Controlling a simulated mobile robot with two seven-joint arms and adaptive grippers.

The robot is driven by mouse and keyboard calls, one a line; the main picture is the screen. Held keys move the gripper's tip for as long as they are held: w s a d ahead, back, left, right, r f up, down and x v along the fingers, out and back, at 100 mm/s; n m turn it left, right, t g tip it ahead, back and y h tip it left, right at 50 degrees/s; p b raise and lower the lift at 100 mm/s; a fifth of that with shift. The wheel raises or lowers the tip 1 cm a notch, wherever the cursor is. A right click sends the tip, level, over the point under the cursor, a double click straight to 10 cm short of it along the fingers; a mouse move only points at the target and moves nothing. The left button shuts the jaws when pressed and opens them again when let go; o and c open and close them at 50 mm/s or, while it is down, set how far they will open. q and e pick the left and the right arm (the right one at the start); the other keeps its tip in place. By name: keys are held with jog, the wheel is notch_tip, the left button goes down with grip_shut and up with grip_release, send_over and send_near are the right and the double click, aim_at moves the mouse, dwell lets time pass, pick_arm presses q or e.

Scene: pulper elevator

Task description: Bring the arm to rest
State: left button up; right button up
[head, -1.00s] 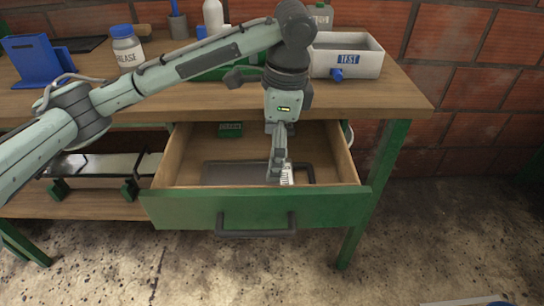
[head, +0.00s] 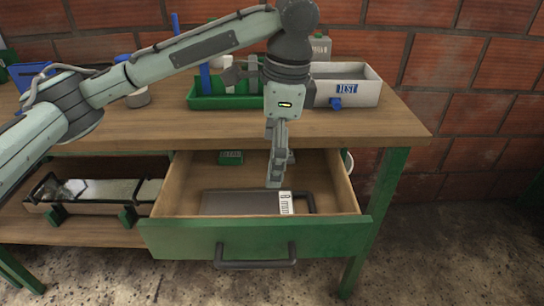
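My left arm comes in from the left and reaches over the workbench. Its gripper (head: 275,182) points down above the open green-fronted drawer (head: 252,236). The fingers are seen nearly edge-on, so I cannot tell whether they are open or shut. Just below the fingertips a flat grey plate (head: 242,203) with a dark handle lies in the drawer. A white printed label (head: 286,203) is at its right side. I cannot tell whether the fingertips touch the plate. My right gripper is not in view.
A small green box (head: 231,157) sits at the back of the drawer. On the benchtop (head: 385,118) are a green tray (head: 215,102), a white TEST bin (head: 362,88) and a blue stand (head: 33,75). A shelf (head: 100,232) with a long rail is at lower left.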

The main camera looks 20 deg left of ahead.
aim_at(270, 202)
pick_arm(q)
jog(key=shift+f, duration=4.45)
jog(key=shift+r, duration=0.15)
